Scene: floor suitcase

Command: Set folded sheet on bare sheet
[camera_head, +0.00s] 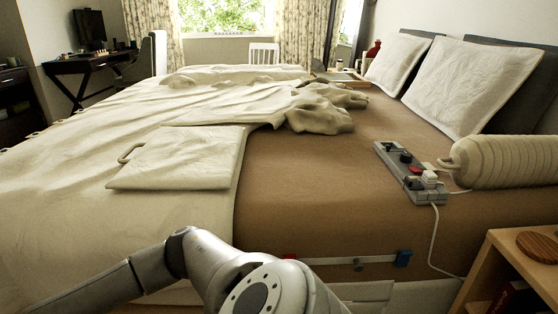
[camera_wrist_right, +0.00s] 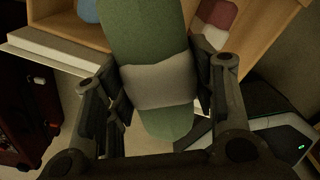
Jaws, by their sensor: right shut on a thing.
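The bare sheet (camera_head: 330,185) is the brown surface on the right part of the bed in the head view. A cream folded cloth (camera_head: 185,157) with a small loop lies flat at the edge of the cream cover, left of the brown sheet. In the right wrist view my right gripper (camera_wrist_right: 157,82) is shut on a green folded cloth (camera_wrist_right: 150,32) with a pale band around it; I cannot tell whether this is the folded sheet. It is held above a shelf unit, away from the bed. My left gripper is not in view.
A power strip (camera_head: 411,172) with plugs and a cable lies on the brown sheet, beside a cream bolster (camera_head: 503,161). Pillows (camera_head: 459,86) stand at the headboard. A crumpled cream cover (camera_head: 60,190) fills the bed's left. A wooden shelf (camera_head: 508,268) stands at lower right. The brown sheet's middle is clear.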

